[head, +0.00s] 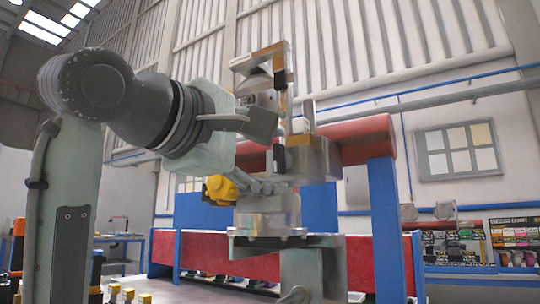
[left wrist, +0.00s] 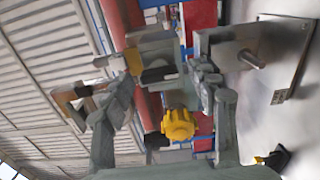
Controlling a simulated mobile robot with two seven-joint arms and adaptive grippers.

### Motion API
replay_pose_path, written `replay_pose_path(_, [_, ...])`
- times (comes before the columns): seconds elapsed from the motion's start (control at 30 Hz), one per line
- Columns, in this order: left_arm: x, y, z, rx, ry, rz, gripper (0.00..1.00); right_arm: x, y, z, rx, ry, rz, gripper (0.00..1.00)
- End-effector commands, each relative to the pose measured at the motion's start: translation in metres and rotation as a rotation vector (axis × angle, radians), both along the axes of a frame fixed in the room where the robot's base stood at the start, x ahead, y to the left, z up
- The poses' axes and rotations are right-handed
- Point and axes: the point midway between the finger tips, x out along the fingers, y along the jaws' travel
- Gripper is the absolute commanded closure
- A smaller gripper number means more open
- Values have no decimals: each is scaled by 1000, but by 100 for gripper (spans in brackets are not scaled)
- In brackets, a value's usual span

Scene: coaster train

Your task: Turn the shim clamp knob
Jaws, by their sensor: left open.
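The yellow knob (head: 221,190) sits on the near-left side of the metal clamp assembly (head: 266,212), partly covered by my left gripper (head: 262,152). My left gripper is open, one finger above and one below, in front of the assembly. In the left wrist view the yellow knob (left wrist: 178,124) shows between the spread fingers of the left gripper (left wrist: 165,85), closer to the right finger. I cannot tell whether a finger touches it. A black part sits beside the knob there. My right gripper is not in view.
A red beam (head: 352,140) on blue posts (head: 385,225) stands close behind the assembly. A metal frame (head: 262,58) rises above it. A window panel (head: 455,150) hangs on the wall.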

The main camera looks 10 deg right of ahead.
Motion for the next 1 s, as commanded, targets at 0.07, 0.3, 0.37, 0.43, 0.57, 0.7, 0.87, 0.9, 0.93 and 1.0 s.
replay_pose_path(0.07, [0,0,0,0,0,0,41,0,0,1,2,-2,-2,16])
replay_pose_path(0.3, [-15,14,1,-1,-3,-2,41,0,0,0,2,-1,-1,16])
replay_pose_path(0.37, [-24,23,1,-2,-4,-1,41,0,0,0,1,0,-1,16])
replay_pose_path(0.43, [-35,34,1,-2,-6,-1,41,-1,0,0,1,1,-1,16])
replay_pose_path(0.57, [-56,56,1,-3,-6,0,41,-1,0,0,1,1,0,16])
replay_pose_path(0.7, [-72,74,1,2,-6,5,41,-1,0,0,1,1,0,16])
replay_pose_path(0.87, [-81,83,0,1,-3,3,41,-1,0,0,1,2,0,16])
replay_pose_path(0.9, [-83,84,0,1,-3,2,41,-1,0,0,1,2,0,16])
replay_pose_path(0.93, [-83,85,0,1,-2,3,41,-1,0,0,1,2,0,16])
replay_pose_path(1.0, [-85,85,0,1,-1,1,41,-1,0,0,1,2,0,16])
